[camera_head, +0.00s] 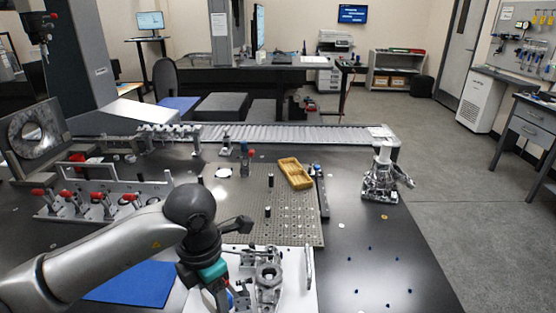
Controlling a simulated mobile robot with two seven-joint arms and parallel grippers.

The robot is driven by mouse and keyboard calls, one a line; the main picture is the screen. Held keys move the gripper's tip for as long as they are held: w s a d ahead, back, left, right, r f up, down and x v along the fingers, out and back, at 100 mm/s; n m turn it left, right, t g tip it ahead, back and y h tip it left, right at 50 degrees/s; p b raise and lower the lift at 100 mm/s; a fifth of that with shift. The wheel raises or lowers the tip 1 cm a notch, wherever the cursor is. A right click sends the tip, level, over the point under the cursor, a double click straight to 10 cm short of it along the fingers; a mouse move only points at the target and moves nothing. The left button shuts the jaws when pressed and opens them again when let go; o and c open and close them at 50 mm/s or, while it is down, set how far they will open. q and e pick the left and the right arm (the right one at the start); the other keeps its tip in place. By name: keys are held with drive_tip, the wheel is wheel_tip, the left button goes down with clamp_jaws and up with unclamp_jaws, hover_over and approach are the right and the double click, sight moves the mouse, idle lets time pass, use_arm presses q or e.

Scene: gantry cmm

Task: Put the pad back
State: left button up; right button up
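A flat blue pad (135,284) lies on the dark table at the front left, partly hidden behind my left forearm. It is the only thing on the table that looks clearly like a pad. My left gripper (222,299) points down at the front middle, to the right of the blue pad, over the left part of a white plate (298,300). The wrist hides most of its fingers, so I cannot tell whether it is open or holds something. My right gripper is not in view.
A metal fixture (268,278) stands on the white plate close to my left gripper. Behind are a perforated plate (250,215) with a yellow tray (295,173), and red-handled clamps (95,202) at left. A metal fixture (382,180) stands at right. The front right table is mostly clear.

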use_arm(q)
drive_tip(key=r+m, duration=0.1)
drive_tip(key=m, duration=0.3)
drive_tip(key=r+m, duration=0.1)
drive_tip(key=m, duration=0.2)
drive_tip(key=shift+s+a+r, duration=0.35)
drive_tip(key=shift+a, duration=0.05)
drive_tip(key=s+a+r+m, duration=0.1)
drive_tip(key=s+r+m, duration=0.1)
drive_tip(key=m, duration=0.8)
drive_tip(key=s+a+r+m, duration=0.1)
drive_tip(key=r+m, duration=0.3)
drive_tip(key=m, duration=0.6)
drive_tip(key=shift+s+a, duration=0.3)
drive_tip(key=shift+s, duration=0.1)
